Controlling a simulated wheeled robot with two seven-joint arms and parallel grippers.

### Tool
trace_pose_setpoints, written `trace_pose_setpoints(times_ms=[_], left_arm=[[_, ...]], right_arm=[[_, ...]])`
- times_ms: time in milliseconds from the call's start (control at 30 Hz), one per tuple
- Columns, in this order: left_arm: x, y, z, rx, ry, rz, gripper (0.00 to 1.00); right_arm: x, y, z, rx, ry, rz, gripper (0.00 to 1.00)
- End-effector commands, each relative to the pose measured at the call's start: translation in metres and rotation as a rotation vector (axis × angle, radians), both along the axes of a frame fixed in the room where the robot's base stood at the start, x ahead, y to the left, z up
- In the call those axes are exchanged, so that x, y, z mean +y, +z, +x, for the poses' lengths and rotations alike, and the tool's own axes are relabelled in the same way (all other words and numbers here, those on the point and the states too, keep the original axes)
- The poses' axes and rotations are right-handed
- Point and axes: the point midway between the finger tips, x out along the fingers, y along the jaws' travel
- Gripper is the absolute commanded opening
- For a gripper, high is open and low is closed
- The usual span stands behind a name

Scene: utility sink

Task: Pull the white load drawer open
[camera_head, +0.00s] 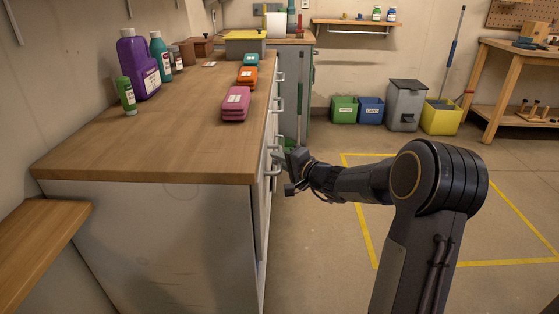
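The white-grey drawer cabinet (150,235) stands at the left under a wooden top. Its drawer fronts face right and show only at a steep slant, with pale bar handles (273,171) sticking out. I cannot tell which front is the load drawer; no drawer visibly stands out from the cabinet. My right gripper (291,174) is beside the handles near the front corner, its dark fingers apart one above the other. Whether a finger touches a handle is unclear. My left gripper is not in view.
Purple (138,65) and green bottles (127,96), pink (236,103) and orange packs (247,76) stand on the wooden top (170,140). A wooden ledge (40,240) is at lower left. Floor right of the cabinet is clear, with yellow tape (365,235). Bins (405,105) stand at the back.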

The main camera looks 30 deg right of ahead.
Motion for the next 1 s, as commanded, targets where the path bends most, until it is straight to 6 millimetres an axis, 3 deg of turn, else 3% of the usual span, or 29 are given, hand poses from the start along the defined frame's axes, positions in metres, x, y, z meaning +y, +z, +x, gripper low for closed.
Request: trace_pose_setpoints(times_ms=[367,567,767,1000], left_arm=[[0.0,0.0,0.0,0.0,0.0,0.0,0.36],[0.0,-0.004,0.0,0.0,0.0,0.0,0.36],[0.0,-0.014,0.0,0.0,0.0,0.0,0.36],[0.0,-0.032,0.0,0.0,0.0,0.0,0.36]], right_arm=[[-0.001,0.0,-0.001,0.0,0.0,0.0,0.0],[-0.012,-0.001,-0.007,0.0,-0.003,-0.002,0.0],[-0.043,-0.003,-0.026,0.001,-0.007,-0.002,0.0],[-0.098,-0.005,-0.06,0.003,-0.008,-0.004,0.0]])
